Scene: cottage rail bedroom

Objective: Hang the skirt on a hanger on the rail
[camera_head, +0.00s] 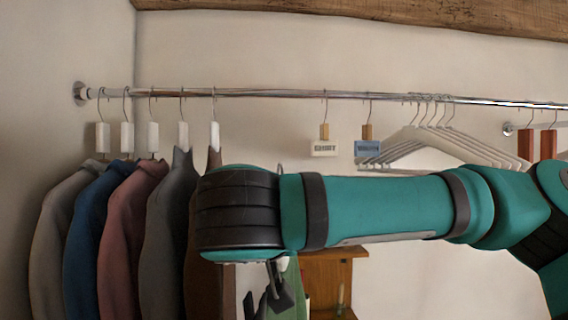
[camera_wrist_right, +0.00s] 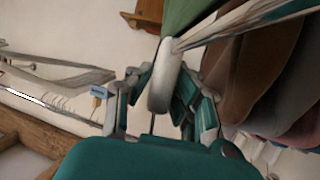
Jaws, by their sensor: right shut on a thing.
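The green skirt (camera_head: 292,296) hangs below my right forearm in the head view, mostly hidden by it. Its green cloth (camera_wrist_right: 185,14) also shows at the top of the right wrist view. My right gripper (camera_head: 268,298) is shut on the white neck of the skirt's hanger (camera_wrist_right: 166,58). A thin hook tip (camera_head: 280,167) shows above my forearm, apart from the rail and below it. The metal rail (camera_head: 270,94) runs across the wall. A white label (camera_head: 324,149) and a blue label (camera_head: 367,148) hang from it; their lettering is hard to read. My left gripper is out of view.
Several jackets (camera_head: 85,215) hang close together at the rail's left end. Several empty pale hangers (camera_head: 430,140) hang to the right of the labels. Reddish-brown blocks (camera_head: 525,145) hang at the far right. Bare rail lies between the jackets and white label. Wooden furniture (camera_head: 330,275) stands below.

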